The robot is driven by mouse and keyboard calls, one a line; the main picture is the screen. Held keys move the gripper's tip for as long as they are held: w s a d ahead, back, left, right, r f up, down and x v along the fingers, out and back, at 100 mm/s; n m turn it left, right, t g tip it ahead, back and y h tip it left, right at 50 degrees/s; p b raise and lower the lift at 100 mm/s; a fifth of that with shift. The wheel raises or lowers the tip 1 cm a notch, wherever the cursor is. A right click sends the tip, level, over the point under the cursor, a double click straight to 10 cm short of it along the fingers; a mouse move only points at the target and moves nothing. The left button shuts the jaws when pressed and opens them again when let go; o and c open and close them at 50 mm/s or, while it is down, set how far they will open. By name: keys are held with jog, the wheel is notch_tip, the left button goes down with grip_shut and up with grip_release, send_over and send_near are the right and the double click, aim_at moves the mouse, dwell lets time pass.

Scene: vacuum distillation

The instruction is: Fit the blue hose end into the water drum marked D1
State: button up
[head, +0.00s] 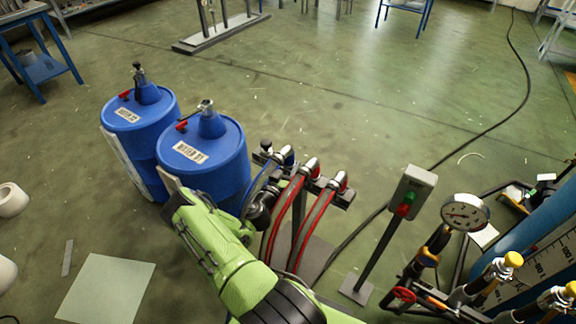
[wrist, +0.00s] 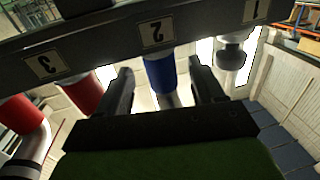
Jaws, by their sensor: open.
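The blue hose end (wrist: 160,74) hangs in slot 2 of the hose rack (wrist: 150,36) in the wrist view. My gripper (wrist: 160,82) is open, with one dark finger on each side of the blue hose end and a gap to each. In the head view the blue hose end (head: 286,155) shows at the rack beyond my gripper (head: 264,203), which is partly hidden by its own arm. The nearer blue drum (head: 225,166) has a label that seems to read WATER D1, and a fitting (head: 206,107) on its top.
A second blue drum (head: 150,130) stands behind left; its label is too small to read surely. Red hose ends (head: 308,170) sit beside the blue one. A control post (head: 385,230) and gauge (head: 465,212) stand to the right. Open floor lies behind the drums.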

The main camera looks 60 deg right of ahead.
jog(key=shift+d, duration=0.45)
jog(key=shift+r, duration=0.1)
grip_shut()
